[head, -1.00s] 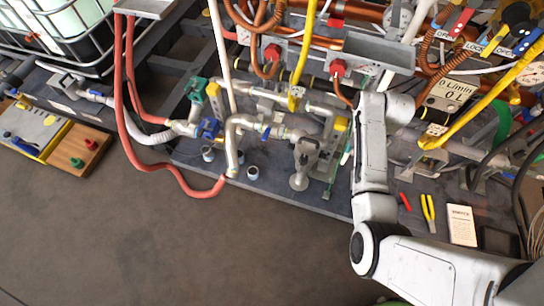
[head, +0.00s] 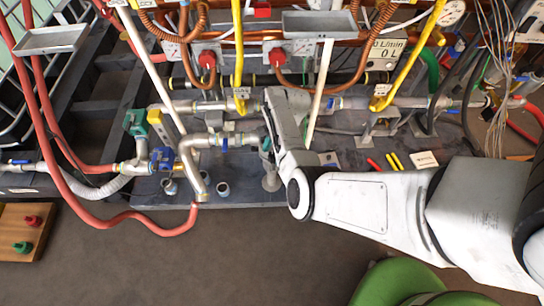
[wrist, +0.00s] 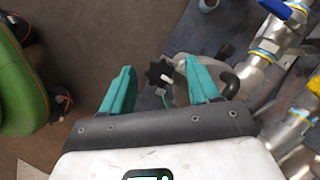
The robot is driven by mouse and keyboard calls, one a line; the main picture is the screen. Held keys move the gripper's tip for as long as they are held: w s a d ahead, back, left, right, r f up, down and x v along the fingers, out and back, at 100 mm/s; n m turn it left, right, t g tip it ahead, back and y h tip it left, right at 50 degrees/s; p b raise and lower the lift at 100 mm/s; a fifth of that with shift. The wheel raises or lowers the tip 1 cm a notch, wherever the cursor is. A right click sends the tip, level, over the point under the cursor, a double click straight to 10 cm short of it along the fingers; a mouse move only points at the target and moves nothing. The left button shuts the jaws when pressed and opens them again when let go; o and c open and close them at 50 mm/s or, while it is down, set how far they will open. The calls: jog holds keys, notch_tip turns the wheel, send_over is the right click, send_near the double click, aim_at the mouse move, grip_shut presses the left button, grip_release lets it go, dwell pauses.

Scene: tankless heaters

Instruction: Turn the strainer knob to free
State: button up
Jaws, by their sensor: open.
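A black star-shaped knob (wrist: 159,74) shows in the wrist view, on the end of a grey metal strainer body (wrist: 188,72). My gripper (wrist: 158,68) has two teal fingers spread apart, and the knob appears between them in the picture. I see no contact with either finger; how far the knob lies beyond the tips I cannot tell. In the head view my arm covers most of the strainer, and only its grey lower part (head: 271,181) shows below the arm. The knob is hidden there.
Metal pipes with a blue-handled valve (wrist: 284,8) run along the right of the wrist view. A green rounded object (wrist: 20,85) is at the left.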

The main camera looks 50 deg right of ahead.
jog(key=shift+x, duration=0.9)
jog(key=c, duration=1)
